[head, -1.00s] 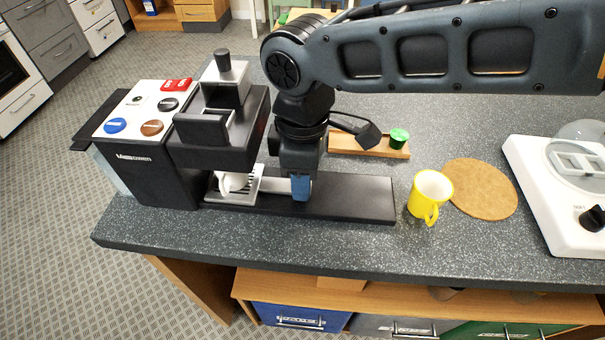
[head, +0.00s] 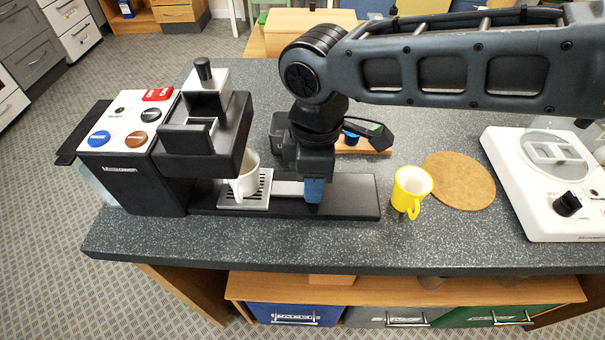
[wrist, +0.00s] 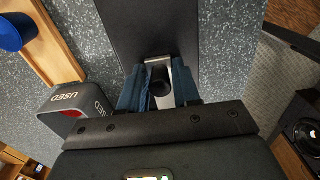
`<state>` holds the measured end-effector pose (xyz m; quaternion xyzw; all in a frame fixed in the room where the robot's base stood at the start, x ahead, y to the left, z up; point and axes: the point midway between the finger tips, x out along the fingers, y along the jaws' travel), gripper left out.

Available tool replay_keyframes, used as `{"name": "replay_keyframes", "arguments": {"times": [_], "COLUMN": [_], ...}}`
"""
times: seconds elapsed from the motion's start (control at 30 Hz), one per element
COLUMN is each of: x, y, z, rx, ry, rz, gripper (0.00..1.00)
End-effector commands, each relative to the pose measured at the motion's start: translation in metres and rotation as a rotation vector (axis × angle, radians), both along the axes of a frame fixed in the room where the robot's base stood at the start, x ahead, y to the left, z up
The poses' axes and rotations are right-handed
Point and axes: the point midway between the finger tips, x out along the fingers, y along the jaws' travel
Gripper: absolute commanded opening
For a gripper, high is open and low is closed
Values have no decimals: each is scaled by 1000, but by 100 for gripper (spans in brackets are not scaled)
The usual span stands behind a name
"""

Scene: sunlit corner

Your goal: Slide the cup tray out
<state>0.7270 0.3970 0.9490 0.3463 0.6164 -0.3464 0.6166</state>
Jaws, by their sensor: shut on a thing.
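The black coffee machine (head: 200,140) stands at the left end of the counter. Its silver cup tray (head: 258,204) with a slotted grille lies on the long black base (head: 350,197), partly out to the right from under the machine's head. A white cup (head: 250,165) stands on the tray, its top partly hidden by the machine. A flat silver bar (head: 288,188) runs from the tray to my gripper (head: 314,190). In the wrist view my blue fingers (wrist: 159,88) are shut on the dark tray knob (wrist: 160,78), above the black base.
A yellow mug (head: 411,189) stands just right of the base, beside a round cork mat (head: 460,181). A white appliance (head: 535,185) stands at the right. A wooden board (head: 370,149) with a blue capsule (head: 350,138) lies behind. A box marked USED (wrist: 78,110) shows in the wrist view.

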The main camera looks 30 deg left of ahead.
Motion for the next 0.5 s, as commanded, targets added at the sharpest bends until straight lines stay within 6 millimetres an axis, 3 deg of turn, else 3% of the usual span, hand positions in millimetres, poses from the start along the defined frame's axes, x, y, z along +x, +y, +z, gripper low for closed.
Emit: {"name": "replay_keyframes", "arguments": {"times": [0.5], "x": [17], "y": [-28], "z": [1], "rx": [0], "ry": [0], "rz": [-1], "gripper": [12]}}
